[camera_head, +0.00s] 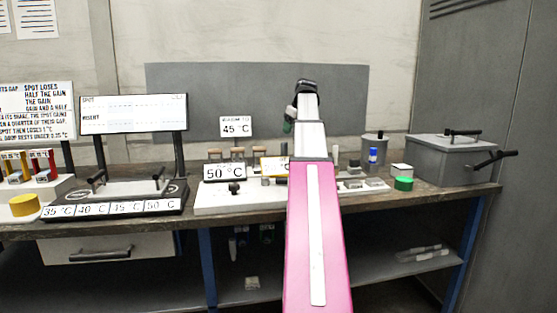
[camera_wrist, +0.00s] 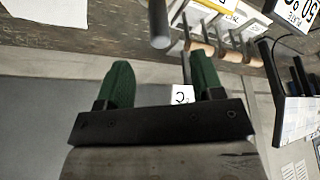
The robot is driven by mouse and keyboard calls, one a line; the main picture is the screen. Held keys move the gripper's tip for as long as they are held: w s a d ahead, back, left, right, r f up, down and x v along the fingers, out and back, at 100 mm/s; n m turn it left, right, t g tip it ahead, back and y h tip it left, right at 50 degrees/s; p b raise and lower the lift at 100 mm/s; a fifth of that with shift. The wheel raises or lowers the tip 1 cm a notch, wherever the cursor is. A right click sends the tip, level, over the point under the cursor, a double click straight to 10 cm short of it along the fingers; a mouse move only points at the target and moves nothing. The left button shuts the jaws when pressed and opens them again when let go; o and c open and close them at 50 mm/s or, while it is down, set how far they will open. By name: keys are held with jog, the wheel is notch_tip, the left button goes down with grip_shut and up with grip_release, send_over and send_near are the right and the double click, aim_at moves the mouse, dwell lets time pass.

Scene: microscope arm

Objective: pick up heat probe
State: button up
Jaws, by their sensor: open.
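A dark grey rod with a rounded end (camera_wrist: 159,24) shows at the top of the wrist view, beyond the gap between my fingers and apart from them. It may be the heat probe, but I cannot tell for certain. My gripper (camera_wrist: 160,72) has two green fingers spread wide with nothing between them. In the head view my gripper (camera_head: 289,120) is above the back of the bench, in front of the grey wall panel. My pink arm hides part of the bench middle in that view.
A white board (camera_head: 240,200) with a 50 °C display (camera_head: 224,172) and wood-topped pieces (camera_head: 237,152) stands left of my arm. A 45 °C sign (camera_head: 236,127) rises behind.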

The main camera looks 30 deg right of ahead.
aim_at(285, 148)
jog(key=x, duration=1.1)
jog(key=shift+w+r, duration=0.2)
jog(key=shift+w, duration=0.15)
jog(key=shift+c, duration=0.2)
jog(key=c, duration=1)
